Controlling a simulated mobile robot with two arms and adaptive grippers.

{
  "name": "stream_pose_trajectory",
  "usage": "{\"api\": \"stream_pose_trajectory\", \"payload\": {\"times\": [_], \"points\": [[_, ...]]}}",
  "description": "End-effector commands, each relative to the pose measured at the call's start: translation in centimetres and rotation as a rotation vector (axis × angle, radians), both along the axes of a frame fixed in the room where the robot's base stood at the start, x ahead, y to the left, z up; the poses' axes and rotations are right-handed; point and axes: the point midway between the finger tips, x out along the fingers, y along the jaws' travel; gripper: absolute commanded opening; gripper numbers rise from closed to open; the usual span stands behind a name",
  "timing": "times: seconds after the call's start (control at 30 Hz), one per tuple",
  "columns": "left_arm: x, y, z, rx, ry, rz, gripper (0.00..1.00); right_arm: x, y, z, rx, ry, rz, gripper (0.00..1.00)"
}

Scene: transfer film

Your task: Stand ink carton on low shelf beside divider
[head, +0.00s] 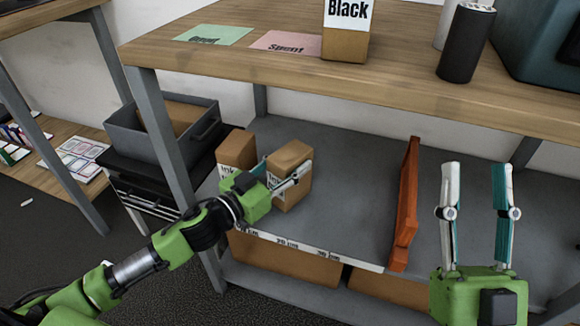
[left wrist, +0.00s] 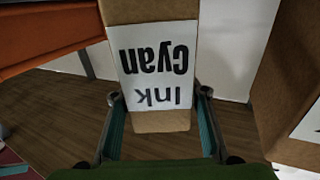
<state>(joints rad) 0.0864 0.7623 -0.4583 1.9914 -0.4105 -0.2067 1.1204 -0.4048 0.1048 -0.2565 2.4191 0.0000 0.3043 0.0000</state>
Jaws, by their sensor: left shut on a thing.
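The ink carton (head: 290,163) is a brown box at the low shelf, held by my left gripper (head: 285,186). In the left wrist view its white label (left wrist: 155,75) reads "Ink Cyan" upside down, with a finger on each side. In the head view it looks upright, but I cannot tell whether its base touches the shelf. The low shelf (head: 345,190) is grey. The orange divider (head: 406,205) stands to the right of the carton, with a gap between them. My right gripper (head: 478,190) is open and empty at the right.
Another brown carton (head: 236,148) stands close to the left of the held one. A grey shelf post (head: 165,140) is left of it. The wooden top (head: 270,60) overhangs the shelf and bears a "Black" carton (head: 346,35). Bare shelf lies between held carton and divider.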

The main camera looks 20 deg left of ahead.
Motion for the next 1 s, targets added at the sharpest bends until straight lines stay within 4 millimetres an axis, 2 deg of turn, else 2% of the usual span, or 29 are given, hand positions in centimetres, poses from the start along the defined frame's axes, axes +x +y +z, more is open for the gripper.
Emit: {"api": "stream_pose_trajectory", "payload": {"times": [0.13, 0.5, 0.53, 0.6, 1.0], "points": [[0.01, -0.05, -0.07, -0.001, -0.005, -0.001, 0.01, -0.81, -0.11, 0.78, 0.015, -0.051, 0.003, 0.39], [0.01, -0.04, -0.2, -0.002, -0.005, -0.001, 0.01, -1.04, -0.16, 0.99, 0.019, -0.064, 0.003, 0.39], [-0.01, -0.01, -0.48, -0.001, 0.0, 0.0, 0.44, -1.09, -0.16, 1.03, 0.02, -0.067, 0.003, 0.39], [-0.01, -0.01, -0.44, -0.001, 0.0, 0.0, 0.58, -1.07, -0.16, 1.04, 0.02, -0.067, 0.003, 0.39], [0.0, -0.01, -0.18, 0.0, 0.0, 0.0, 0.58, -0.94, -0.13, 1.04, 0.018, -0.059, 0.003, 0.39]]}}
